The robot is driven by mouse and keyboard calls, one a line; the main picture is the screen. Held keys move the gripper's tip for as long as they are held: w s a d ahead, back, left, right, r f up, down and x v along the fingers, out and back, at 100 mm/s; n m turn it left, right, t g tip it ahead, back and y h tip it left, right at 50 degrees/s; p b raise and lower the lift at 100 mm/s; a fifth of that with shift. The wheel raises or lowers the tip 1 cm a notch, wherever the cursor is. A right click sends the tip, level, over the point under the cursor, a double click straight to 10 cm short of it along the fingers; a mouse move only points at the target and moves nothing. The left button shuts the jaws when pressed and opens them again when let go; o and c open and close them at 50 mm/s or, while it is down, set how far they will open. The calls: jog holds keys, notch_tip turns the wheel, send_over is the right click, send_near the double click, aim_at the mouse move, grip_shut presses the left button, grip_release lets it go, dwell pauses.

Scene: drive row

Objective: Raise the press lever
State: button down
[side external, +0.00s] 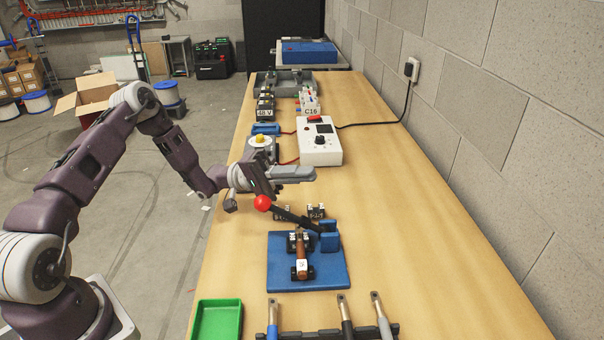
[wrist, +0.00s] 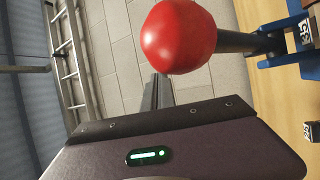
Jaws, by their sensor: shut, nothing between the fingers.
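The press lever is a black rod (side external: 295,217) with a red ball knob (side external: 263,203), slanting from a blue bracket (side external: 329,236) on a blue base plate (side external: 330,272). Its knob end points left, toward my arm. My gripper (side external: 308,173) is shut and empty, held roughly level above the table just beyond the knob, fingers pointing right toward the wall. I cannot tell whether the gripper touches the lever.
A brown labelled cylinder (side external: 304,250) lies in black holders on the plate. Small black blocks (side external: 316,211) stand behind the lever. A white control box (side external: 319,145) is farther back. A green tray (side external: 217,320) and several handled tools (side external: 345,315) are in front. The table's right side is clear.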

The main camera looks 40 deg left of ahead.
jog(key=s+a+f+n+t, duration=0.1)
jog(key=s+a+f+n, duration=0.3)
jog(key=a+n, duration=0.1)
jog(key=s+a+f+n+t, duration=0.1)
jog(key=s+a+f+n, duration=0.2)
jog(key=a+f+n, duration=0.1)
jog(key=s+a+f+n+t, duration=0.1)
jog(key=s+a+f+n, duration=0.3)
jog(key=a+n, duration=0.2)
jog(key=shift+s+a+f, duration=0.3)
jog(key=shift+a, duration=0.25)
jog(key=shift+s+d+n, duration=0.1)
jog(key=shift+s+n, duration=0.05)
jog(key=shift+n, duration=0.35)
jog(key=x, duration=0.9)
jog(key=shift+d, duration=0.2)
jog(key=shift+w+r, duration=0.15)
jog(key=shift+w, duration=0.05)
